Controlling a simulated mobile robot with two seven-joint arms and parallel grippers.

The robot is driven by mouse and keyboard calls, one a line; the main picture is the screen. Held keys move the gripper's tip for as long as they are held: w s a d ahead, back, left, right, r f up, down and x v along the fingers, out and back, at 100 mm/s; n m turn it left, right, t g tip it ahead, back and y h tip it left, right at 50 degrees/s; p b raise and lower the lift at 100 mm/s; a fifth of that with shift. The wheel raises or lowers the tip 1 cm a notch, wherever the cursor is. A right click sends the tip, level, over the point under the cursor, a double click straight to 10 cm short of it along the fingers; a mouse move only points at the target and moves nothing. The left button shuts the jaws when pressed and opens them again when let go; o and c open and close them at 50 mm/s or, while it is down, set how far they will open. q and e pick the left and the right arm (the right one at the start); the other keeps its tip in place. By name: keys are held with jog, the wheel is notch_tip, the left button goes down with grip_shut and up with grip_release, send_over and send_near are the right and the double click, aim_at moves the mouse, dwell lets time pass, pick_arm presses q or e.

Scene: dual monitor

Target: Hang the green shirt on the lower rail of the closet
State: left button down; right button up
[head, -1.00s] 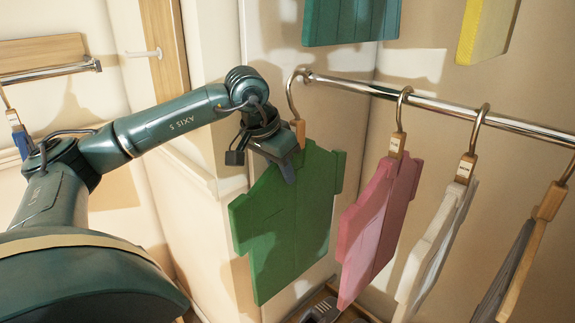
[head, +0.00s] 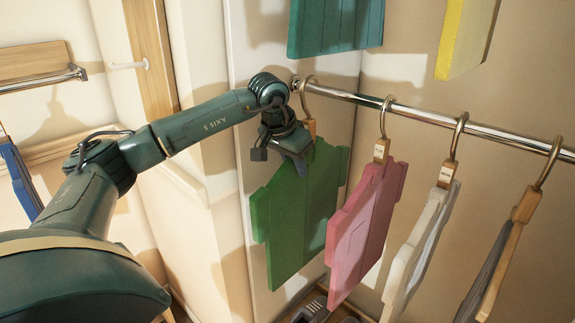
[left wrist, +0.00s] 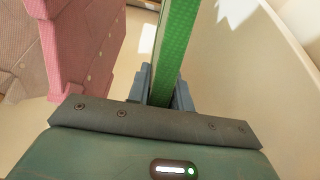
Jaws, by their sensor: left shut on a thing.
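The green shirt (head: 300,220) is a flat board-like shirt with a wooden neck and a metal hook, upright in the head view. Its hook (head: 305,98) is at the left end of the lower rail (head: 420,115) and appears to loop over it; exact contact is hard to tell. My left gripper (head: 298,160) is shut on the shirt's upper left part, just below the rail. In the left wrist view the green shirt (left wrist: 176,45) stands between the two fingers (left wrist: 166,92). My right gripper is not in view.
A pink shirt (head: 365,235) hangs close to the right of the green one and also shows in the left wrist view (left wrist: 88,45). A white shirt (head: 420,250) and a grey one (head: 490,270) hang farther right. A teal shirt (head: 335,25) and a yellow shirt (head: 465,35) hang above. Shoes lie below.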

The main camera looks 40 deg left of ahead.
aim_at(316, 161)
pick_arm(q)
jog(key=shift+w+d+r+p, duration=0.15)
jog(key=shift+w+p, duration=0.1)
jog(key=shift+w, duration=1.15)
jog(key=shift+w+d+f+p, duration=0.1)
jog(key=shift+w+p, duration=0.15)
jog(key=shift+w, duration=1.15)
jog(key=shift+w+d, duration=0.1)
jog(key=shift+w, duration=0.9)
jog(key=shift+w+f, duration=0.1)
jog(key=shift+f, duration=0.7)
jog(key=shift+f+b, duration=0.25)
jog(key=shift+b, duration=0.1)
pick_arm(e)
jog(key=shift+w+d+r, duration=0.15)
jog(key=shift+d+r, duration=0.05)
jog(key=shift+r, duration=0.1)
pick_arm(q)
jog(key=c, duration=1.2)
grip_release()
jog(key=shift+o, duration=0.2)
jog(key=shift+f, duration=0.1)
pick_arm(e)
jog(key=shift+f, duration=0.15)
